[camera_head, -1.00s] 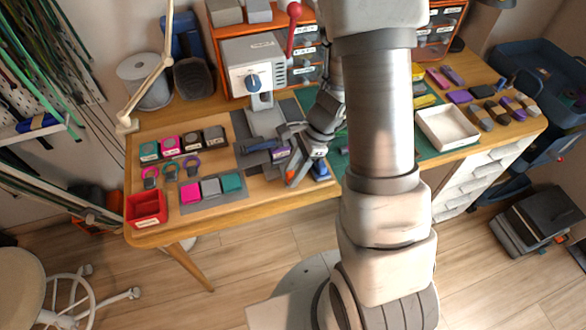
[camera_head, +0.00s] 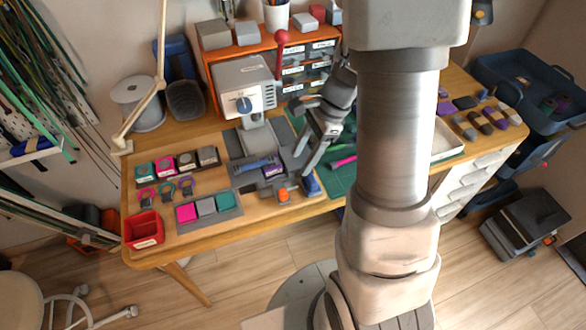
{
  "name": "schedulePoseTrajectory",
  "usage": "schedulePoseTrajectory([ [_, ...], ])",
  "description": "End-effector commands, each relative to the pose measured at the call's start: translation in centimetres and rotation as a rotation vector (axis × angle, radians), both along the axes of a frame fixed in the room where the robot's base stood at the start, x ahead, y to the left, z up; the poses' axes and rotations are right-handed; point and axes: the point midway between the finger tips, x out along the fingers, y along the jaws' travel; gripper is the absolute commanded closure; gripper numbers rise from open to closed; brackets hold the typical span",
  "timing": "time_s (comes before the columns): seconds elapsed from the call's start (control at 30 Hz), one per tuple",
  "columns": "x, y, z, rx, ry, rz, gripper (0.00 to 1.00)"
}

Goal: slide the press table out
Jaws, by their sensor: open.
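The press (camera_head: 246,88) is a pale grey machine with a red lever (camera_head: 281,52) and a blue knob, standing towards the back of the wooden desk. Its grey table (camera_head: 267,184) lies low in front of it, with a small purple labelled piece (camera_head: 272,171) on top. An orange knob (camera_head: 283,195) shows at its front edge. My gripper (camera_head: 309,172) is open and empty, pointing down at the right side of the press table, just above and right of the orange knob. Whether a finger touches the table I cannot tell.
A dark blue piece (camera_head: 312,186) lies close to my fingers, and a pink tool (camera_head: 343,161) lies on the green mat. A red bin (camera_head: 144,229) and a tray of coloured blocks (camera_head: 208,211) are at the left. My arm hides part of the desk's right half.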

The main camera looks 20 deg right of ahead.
Motion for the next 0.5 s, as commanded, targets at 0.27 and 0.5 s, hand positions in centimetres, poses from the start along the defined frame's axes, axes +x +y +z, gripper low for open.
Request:
schedulePoseTrajectory([
  [0.27,0.1,-1.8,4.4,-0.001,-0.002,0.0,0.43],
  [0.5,0.0,-2.2,5.2,0.0,0.001,0.0,0.43],
])
